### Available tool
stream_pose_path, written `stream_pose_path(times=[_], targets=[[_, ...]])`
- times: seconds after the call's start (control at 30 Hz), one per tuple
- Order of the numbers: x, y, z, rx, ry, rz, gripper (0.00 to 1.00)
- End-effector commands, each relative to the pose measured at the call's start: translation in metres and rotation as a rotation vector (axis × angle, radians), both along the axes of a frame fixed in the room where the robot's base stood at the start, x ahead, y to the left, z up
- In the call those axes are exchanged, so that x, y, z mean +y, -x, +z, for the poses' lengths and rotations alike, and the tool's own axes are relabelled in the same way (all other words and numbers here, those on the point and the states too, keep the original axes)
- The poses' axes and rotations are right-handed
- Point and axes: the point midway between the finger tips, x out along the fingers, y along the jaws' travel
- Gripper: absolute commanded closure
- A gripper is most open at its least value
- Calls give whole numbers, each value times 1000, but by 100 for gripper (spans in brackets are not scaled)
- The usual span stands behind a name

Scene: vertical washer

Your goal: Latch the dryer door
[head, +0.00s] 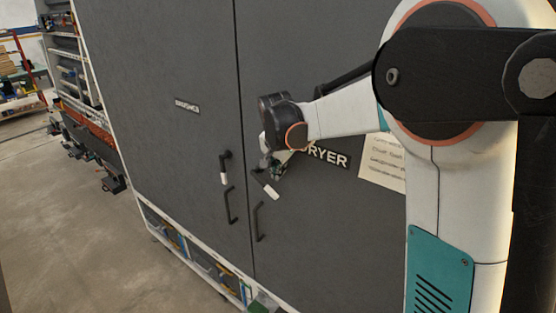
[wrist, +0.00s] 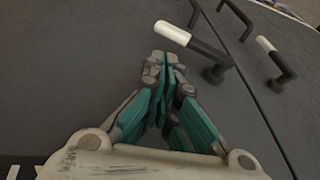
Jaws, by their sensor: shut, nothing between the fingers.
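The dryer door (head: 330,220) is the dark grey right-hand door, with a DRYER label (head: 326,156). It looks about flush with the left door at the seam; a small gap cannot be ruled out. Its black latch lever with a white grip (head: 265,185) stands slanted near the seam. The lever also shows in the wrist view (wrist: 190,43), its white grip just beyond my fingertips. My gripper (head: 272,166) is shut and empty, close to the lever. In the wrist view my fingertips (wrist: 161,64) are beside the white grip; contact cannot be told.
The left door (head: 170,60) has its own white-tipped lever (head: 225,168), hanging nearly upright. Black pull handles (head: 231,206) (head: 259,222) sit below the levers on both doors. A paper note (head: 383,162) is right of the label. Open floor (head: 60,240) lies at the left.

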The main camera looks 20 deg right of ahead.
Motion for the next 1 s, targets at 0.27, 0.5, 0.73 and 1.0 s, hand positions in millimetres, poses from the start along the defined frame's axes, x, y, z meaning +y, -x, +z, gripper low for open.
stream_pose_path(times=[0.27,0.5,0.73,1.0], targets=[[3,-17,-41,0,0,1,100],[8,-24,-57,0,0,0,100],[9,-25,-60,0,0,0,100],[8,-24,-60,-4,-3,0,100]])
